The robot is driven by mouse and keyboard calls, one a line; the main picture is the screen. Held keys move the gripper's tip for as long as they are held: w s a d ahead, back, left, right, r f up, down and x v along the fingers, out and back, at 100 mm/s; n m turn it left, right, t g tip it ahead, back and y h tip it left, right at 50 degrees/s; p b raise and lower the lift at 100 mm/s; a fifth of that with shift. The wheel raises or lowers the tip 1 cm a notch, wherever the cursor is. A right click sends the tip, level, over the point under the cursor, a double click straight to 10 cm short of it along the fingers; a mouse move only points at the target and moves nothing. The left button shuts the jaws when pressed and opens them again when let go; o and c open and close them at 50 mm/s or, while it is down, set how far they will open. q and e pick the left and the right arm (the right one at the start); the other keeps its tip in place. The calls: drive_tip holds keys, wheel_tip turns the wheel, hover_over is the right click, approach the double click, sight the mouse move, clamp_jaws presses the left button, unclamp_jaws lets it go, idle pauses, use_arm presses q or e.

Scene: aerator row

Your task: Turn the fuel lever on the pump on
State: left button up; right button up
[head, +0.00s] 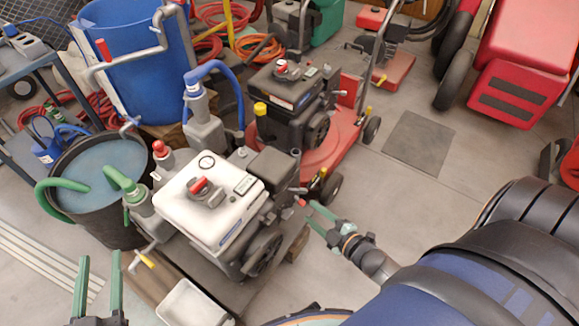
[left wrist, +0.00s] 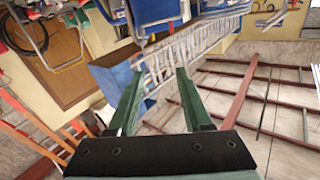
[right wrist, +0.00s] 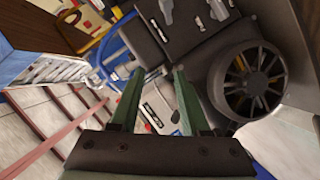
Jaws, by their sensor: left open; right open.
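The pump (head: 210,200) stands in the middle of the head view, with a white tank, a red cap and a grey pump body on its left. A small red-tipped part (head: 300,202) shows at its right side; I cannot tell whether it is the fuel lever. My right gripper (head: 309,212) is open beside that side, its fingertips close to the red tip. The right wrist view shows the open fingers (right wrist: 157,75) in front of the dark engine and its round slotted cover (right wrist: 247,80). My left gripper (head: 99,260) is open and empty at lower left, away from the pump.
A black bucket of water (head: 90,175) with a green hose stands left of the pump. A red mower (head: 325,135) with a black engine stands behind it. A white tray (head: 193,303) lies in front. A blue barrel (head: 135,60) stands behind.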

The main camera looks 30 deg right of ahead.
drive_tip(key=w+d+f+n+t+y+b, duration=0.15)
drive_tip(key=d+f+n+b, duration=0.3)
drive_tip(key=f+b, duration=0.5)
drive_tip(key=n+y+b, duration=0.4)
drive_tip(key=n+b, duration=0.2)
drive_tip(key=b, duration=0.2)
approach(286, 214)
drive_tip(key=x, duration=0.2)
drive_tip(key=b+x, duration=0.1)
drive_tip(key=x, duration=0.5)
drive_tip(key=shift+w+f+b, duration=0.1)
drive_tip(key=shift+f+b, duration=0.3)
use_arm(q)
drive_tip(key=s+d+m+t+h, duration=0.4)
drive_tip(key=s+m+h, duration=0.2)
drive_tip(key=h, duration=0.3)
drive_tip(key=shift+s+r+m+h, duration=0.3)
drive_tip(key=shift+r+m, duration=0.05)
drive_tip(key=shift+m, duration=0.35)
use_arm(e)
clamp_jaws()
